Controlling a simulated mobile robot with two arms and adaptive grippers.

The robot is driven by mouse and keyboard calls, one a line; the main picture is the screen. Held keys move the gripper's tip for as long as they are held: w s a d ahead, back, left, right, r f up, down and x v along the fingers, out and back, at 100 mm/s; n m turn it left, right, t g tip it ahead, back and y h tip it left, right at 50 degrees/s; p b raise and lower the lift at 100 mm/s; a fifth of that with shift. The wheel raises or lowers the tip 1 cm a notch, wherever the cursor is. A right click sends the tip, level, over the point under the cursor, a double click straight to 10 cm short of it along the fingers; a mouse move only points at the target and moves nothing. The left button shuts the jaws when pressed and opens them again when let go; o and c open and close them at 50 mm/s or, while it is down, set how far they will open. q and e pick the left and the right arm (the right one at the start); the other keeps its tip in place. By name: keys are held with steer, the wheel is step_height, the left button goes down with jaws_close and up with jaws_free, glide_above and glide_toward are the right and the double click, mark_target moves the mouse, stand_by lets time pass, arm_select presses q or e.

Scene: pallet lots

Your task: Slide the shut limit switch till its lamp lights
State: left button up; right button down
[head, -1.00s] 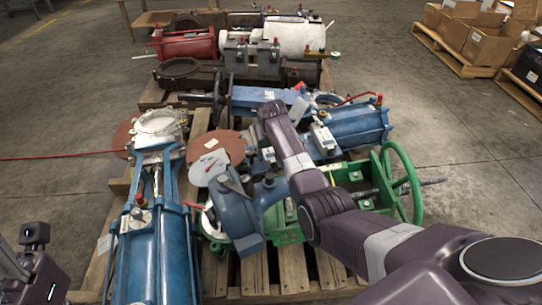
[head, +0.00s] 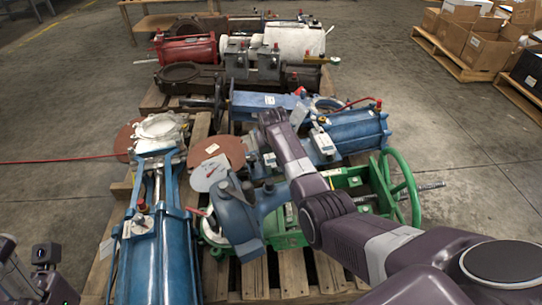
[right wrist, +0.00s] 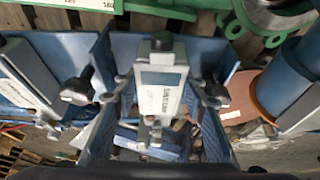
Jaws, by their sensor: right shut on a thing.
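A pale grey limit switch (right wrist: 160,88) with a label and a dark knob stands in the middle of the right wrist view. My right gripper (right wrist: 160,97) is shut on it, with one finger at each side. In the head view my right wrist covers most of this spot, and part of the switch (head: 270,160) shows beside the forearm. I cannot make out a lit lamp on it. A second pale switch box (head: 322,139) sits on the blue valve to its right. My left gripper (head: 45,268) is partly in view at the lower left, its fingers unclear.
Blue actuators (head: 160,240) lie on the left of the wooden pallet (head: 290,270). A green handwheel (head: 405,185) stands to the right of my forearm. Red and grey valves fill the back. Cardboard boxes (head: 480,45) stand at the far right, with bare floor between.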

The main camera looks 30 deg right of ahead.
steer(key=shift+s+d, duration=0.1)
steer(key=shift+d, duration=0.25)
steer(key=c, duration=1.5)
jaws_free()
steer(key=v, duration=1.2)
